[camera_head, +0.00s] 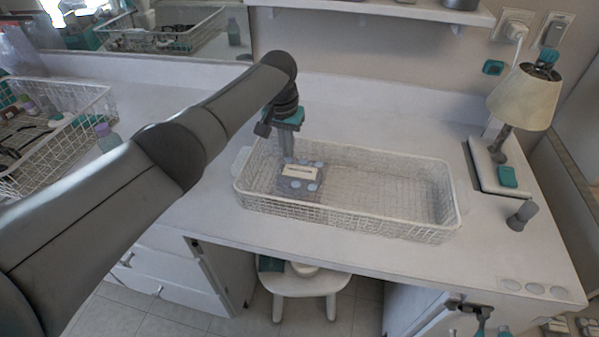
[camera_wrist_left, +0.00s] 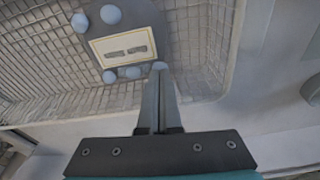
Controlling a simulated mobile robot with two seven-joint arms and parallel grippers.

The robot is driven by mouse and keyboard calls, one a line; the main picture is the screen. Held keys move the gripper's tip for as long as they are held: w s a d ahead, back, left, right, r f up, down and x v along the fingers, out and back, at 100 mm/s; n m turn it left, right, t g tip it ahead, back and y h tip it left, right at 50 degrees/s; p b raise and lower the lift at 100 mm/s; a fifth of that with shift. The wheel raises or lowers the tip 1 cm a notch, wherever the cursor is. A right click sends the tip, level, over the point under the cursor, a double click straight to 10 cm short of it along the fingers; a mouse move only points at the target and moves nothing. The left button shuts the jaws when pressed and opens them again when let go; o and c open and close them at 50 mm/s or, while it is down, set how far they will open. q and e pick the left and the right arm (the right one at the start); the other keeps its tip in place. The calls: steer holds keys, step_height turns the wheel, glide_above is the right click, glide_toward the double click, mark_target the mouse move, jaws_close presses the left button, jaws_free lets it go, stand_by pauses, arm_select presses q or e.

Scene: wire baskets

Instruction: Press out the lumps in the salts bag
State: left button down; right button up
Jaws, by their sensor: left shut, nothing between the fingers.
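The salts bag (camera_head: 287,185) is a flat grey bag with a pale label and several round blue lumps. It lies in the left part of a white wire basket (camera_head: 452,190). In the left wrist view the bag (camera_wrist_left: 152,18) is at the top centre, with lumps along its edges. My left gripper (camera_head: 287,154) points down into the basket at the bag's far left edge, shut and empty. My right gripper is not in view.
The right part of the basket is empty. A second wire basket (camera_head: 75,145) with small items stands at the left, beside a small bottle (camera_head: 107,138). A lamp (camera_head: 525,97) and a grey cup-like object (camera_head: 521,214) stand at the right. A white stool (camera_head: 305,283) is below the counter.

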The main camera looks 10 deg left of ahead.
arm_select(q)
steer(key=shift+f+b, duration=0.3)
steer(key=shift+f, duration=0.4)
steer(key=shift+s+f+p, duration=0.2)
steer(key=shift+p, duration=0.1)
stand_by(0.9)
steer(key=shift+r, duration=0.1)
step_height(320, 180, up, 2)
steer(key=p, duration=0.2)
steer(key=shift+w+r+p, duration=0.1)
steer(key=shift+r+p, duration=0.1)
steer(key=shift+p, duration=0.1)
